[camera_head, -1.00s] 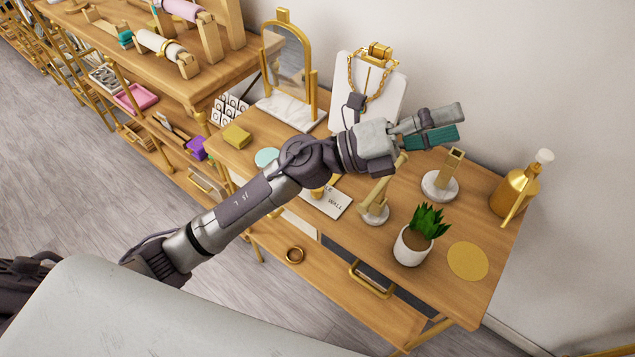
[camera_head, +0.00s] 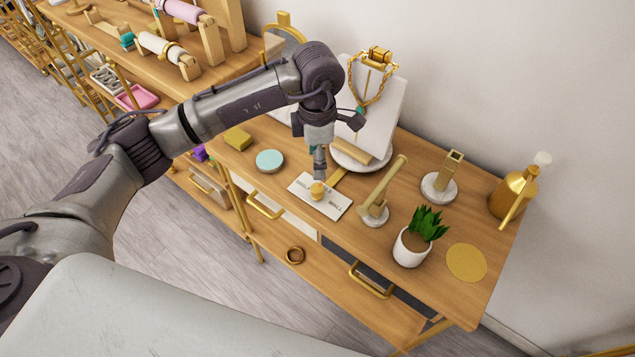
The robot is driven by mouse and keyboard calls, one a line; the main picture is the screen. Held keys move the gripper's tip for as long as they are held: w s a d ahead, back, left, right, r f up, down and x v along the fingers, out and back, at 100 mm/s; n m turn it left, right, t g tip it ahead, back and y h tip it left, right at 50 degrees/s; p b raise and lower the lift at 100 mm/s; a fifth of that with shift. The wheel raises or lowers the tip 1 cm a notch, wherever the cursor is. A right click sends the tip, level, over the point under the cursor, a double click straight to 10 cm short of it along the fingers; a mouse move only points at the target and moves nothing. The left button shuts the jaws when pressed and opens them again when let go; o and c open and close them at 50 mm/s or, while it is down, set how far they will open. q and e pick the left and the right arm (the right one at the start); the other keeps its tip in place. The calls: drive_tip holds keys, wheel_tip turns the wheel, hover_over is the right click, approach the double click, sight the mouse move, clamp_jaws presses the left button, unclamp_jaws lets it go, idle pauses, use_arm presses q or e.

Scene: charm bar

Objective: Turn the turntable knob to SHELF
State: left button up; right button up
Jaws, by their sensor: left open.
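The turntable knob (camera_head: 317,192) is a small gold knob on a white label plate (camera_head: 335,207) near the table's front. Lettering shows on both sides of the knob; the right word reads like WALL, the left one is partly covered. My left gripper (camera_head: 319,172) points down, its fingertips right above or at the knob; I cannot tell whether they touch it. It is open. The white necklace bust (camera_head: 385,112) with a gold chain (camera_head: 376,90) stands on a round white turntable (camera_head: 347,160) behind the gripper. My right gripper is out of view.
A gold T-stand (camera_head: 385,190), a potted plant (camera_head: 412,247), a gold bottle (camera_head: 513,190) and a gold disc (camera_head: 467,262) stand to the right. A pale green disc (camera_head: 269,161) and a yellow block (camera_head: 237,138) lie left. My arm hides part of the mirror (camera_head: 283,40).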

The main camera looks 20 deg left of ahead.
sight(318, 188)
use_arm(q)
wheel_tip(318, 188, down, 10)
drive_tip(key=shift+p, duration=1.05)
drive_tip(key=shift+c, duration=0.2)
clamp_jaws()
